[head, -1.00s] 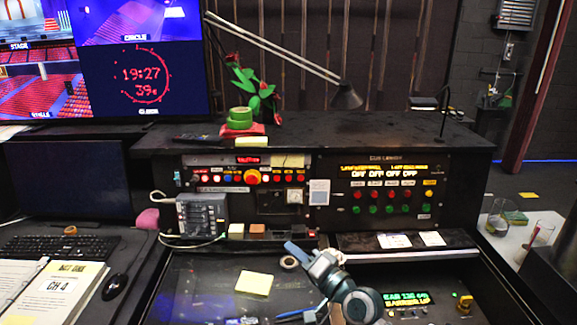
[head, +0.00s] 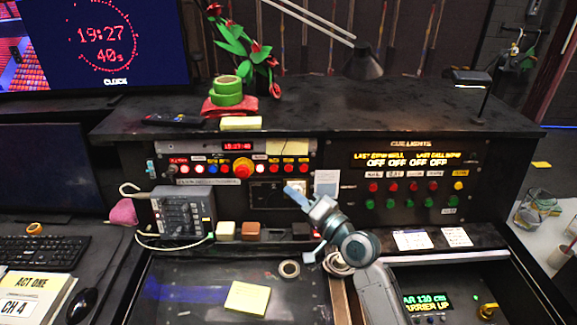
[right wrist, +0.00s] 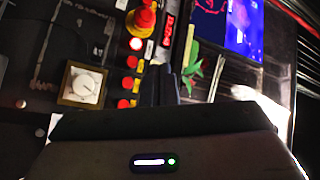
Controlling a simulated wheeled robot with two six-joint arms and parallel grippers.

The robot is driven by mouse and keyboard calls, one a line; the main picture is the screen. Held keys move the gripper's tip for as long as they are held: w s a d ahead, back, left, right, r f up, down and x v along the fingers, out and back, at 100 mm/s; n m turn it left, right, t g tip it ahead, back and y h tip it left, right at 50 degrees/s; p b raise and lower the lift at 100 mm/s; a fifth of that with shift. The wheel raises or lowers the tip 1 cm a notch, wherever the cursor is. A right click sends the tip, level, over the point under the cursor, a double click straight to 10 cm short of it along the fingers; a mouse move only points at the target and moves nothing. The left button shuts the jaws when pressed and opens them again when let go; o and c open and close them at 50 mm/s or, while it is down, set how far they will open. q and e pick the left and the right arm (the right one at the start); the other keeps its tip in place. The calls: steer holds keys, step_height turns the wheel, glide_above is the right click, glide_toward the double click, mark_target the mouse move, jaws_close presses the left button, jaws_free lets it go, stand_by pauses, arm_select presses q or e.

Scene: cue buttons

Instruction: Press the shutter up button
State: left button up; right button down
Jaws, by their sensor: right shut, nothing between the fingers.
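My right gripper (head: 294,196) is shut and empty, in front of the panel's right part, below the right-hand red buttons (head: 288,167). In the right wrist view its closed fingers (right wrist: 159,85) lie beside red buttons (right wrist: 128,83) and a square white dial (right wrist: 83,87). Contact cannot be seen. My left gripper is out of view.
The cue lights panel (head: 405,180) with red and green buttons stands to the right. A grey box (head: 183,212) with cables sits left on the desk. A tape roll (head: 289,268) and yellow notes (head: 247,298) lie on the dark desk surface. A lamp (head: 363,63) hangs above.

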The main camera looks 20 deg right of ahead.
steer(key=b, duration=0.4)
glide_toward(289, 168)
steer(key=w+a, duration=0.2)
steer(key=w+a+r, duration=0.1)
steer(key=w+a, duration=0.1)
steer(key=shift+w+a+r, duration=0.15)
steer(key=shift+w+a, duration=0.05)
steer(key=shift+a, duration=0.1)
steer(key=shift+w, duration=0.2)
stand_by(1.5)
steer(key=shift+w+d+b, duration=0.1)
steer(key=shift+w+b, duration=0.15)
steer(key=shift+b, duration=0.05)
